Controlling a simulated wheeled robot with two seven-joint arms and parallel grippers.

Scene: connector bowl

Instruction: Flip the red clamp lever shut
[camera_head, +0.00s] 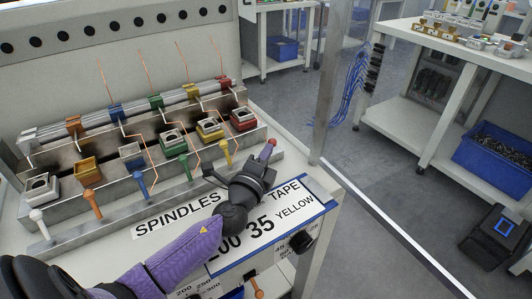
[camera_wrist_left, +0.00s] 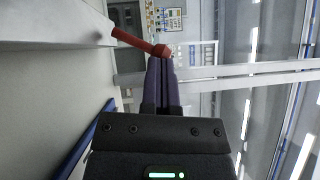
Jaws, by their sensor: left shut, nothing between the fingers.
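The red clamp (camera_head: 243,119) is at the right end of a row of coloured clamps on a stepped metal rack. Its red lever (camera_head: 270,147) sticks out at the rack's front right end, just beyond my left gripper (camera_head: 265,165). In the left wrist view, the red lever (camera_wrist_left: 138,41) slants from the pale rack edge to a rounded knob. My left gripper (camera_wrist_left: 160,62) is shut and empty, its dark purple fingertips at the knob. They look in contact or very close; I cannot tell which. My gripper partly hides the lever's lower part in the head view.
White, orange, blue (camera_head: 140,183), green and yellow (camera_head: 226,152) levers stand left along the rack. Thin copper wires rise behind them. A labelled white panel (camera_head: 318,195) is beneath my left arm. The aisle floor on the right is open, with a blue bin (camera_head: 495,150) beyond.

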